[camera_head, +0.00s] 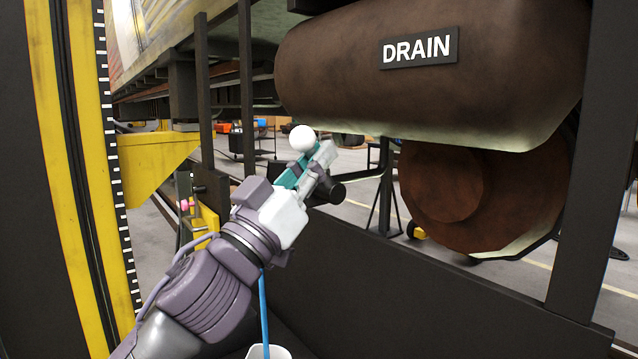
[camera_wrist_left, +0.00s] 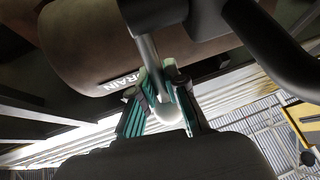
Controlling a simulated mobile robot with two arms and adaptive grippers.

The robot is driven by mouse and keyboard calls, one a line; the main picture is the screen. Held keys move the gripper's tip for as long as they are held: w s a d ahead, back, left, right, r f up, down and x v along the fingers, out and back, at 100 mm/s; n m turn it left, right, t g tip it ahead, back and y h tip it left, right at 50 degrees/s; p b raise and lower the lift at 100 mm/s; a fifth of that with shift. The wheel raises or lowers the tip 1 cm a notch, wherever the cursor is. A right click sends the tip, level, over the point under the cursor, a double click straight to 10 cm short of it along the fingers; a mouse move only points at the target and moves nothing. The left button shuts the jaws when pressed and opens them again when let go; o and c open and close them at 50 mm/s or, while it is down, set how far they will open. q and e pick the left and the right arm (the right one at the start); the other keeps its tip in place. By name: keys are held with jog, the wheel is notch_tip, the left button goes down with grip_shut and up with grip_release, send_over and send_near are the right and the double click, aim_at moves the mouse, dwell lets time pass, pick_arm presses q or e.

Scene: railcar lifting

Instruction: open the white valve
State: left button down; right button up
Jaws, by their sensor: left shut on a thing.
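The white valve shows as a round white ball knob (camera_head: 302,138) below the brown DRAIN tank in the head view. In the left wrist view the knob (camera_wrist_left: 168,113) sits at the end of a grey lever rod (camera_wrist_left: 150,62) that runs up toward the tank. My left gripper (camera_head: 312,162) reaches in from the lower left and is shut at the lever by the knob. Its teal fingers lie on both sides of the rod in the wrist view (camera_wrist_left: 160,88). In the head view the gripper hides most of the lever and the valve body.
The brown tank (camera_head: 340,70) with its DRAIN sign (camera_head: 419,48) hangs just above. A rusty wheel (camera_head: 490,195) stands to the right. A dark low wall (camera_head: 400,290) and posts frame the area. A yellow bracket (camera_head: 155,165) is at left.

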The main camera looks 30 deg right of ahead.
pick_arm(q)
jog(key=shift+a, duration=0.1)
dwell(0.4)
jog(key=c, duration=1.2)
grip_release()
jog(key=v, duration=1.2)
jog(key=shift+w+f, duration=0.1)
jog(key=shift+f, duration=0.05)
